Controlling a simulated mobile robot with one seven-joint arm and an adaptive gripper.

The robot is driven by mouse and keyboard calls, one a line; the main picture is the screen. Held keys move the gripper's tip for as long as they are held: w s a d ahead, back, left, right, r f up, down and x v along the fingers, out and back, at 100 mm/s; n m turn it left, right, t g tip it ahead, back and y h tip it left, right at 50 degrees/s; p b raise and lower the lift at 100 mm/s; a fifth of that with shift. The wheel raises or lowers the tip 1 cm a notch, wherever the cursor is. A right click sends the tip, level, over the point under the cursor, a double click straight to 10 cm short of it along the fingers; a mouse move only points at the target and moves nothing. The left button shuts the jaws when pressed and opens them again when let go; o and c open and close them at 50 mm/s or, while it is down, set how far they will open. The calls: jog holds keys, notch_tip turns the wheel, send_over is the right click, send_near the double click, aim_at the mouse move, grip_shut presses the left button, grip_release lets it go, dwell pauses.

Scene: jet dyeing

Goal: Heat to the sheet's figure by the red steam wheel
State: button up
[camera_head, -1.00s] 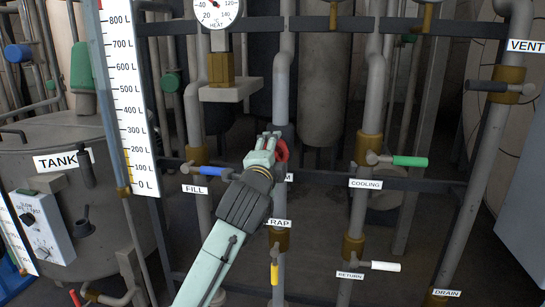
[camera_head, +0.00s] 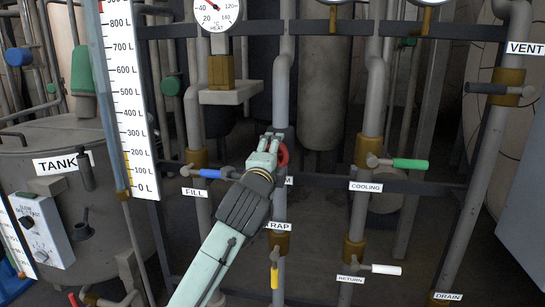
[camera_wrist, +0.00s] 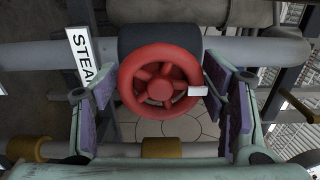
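The red steam wheel (camera_wrist: 160,82) sits between the two fingers of my gripper (camera_wrist: 165,100) in the wrist view. The fingers are spread, with a gap on the left and the right pad close to the small white tab on the rim. In the head view my gripper (camera_head: 273,146) is at the wheel (camera_head: 283,154), which it partly hides. The STEAM label (camera_wrist: 84,60) is left of the wheel. The heat gauge (camera_head: 218,10) is at the top, cut by the frame edge; its needle is too small to read surely. The sheet is not in view.
The blue FILL handle (camera_head: 212,173) is just left of my gripper. The green COOLING handle (camera_head: 410,163) is to the right. The yellow TRAP handle (camera_head: 275,275) and white RETURN handle (camera_head: 385,269) are below. A level scale (camera_head: 128,90) stands at the left.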

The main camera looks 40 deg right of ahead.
jog(key=shift+o, duration=1.2)
jog(key=shift+a, duration=0.15)
jog(key=v, duration=1.1)
jog(key=shift+s+a, duration=0.25)
jog(key=shift+s, duration=0.1)
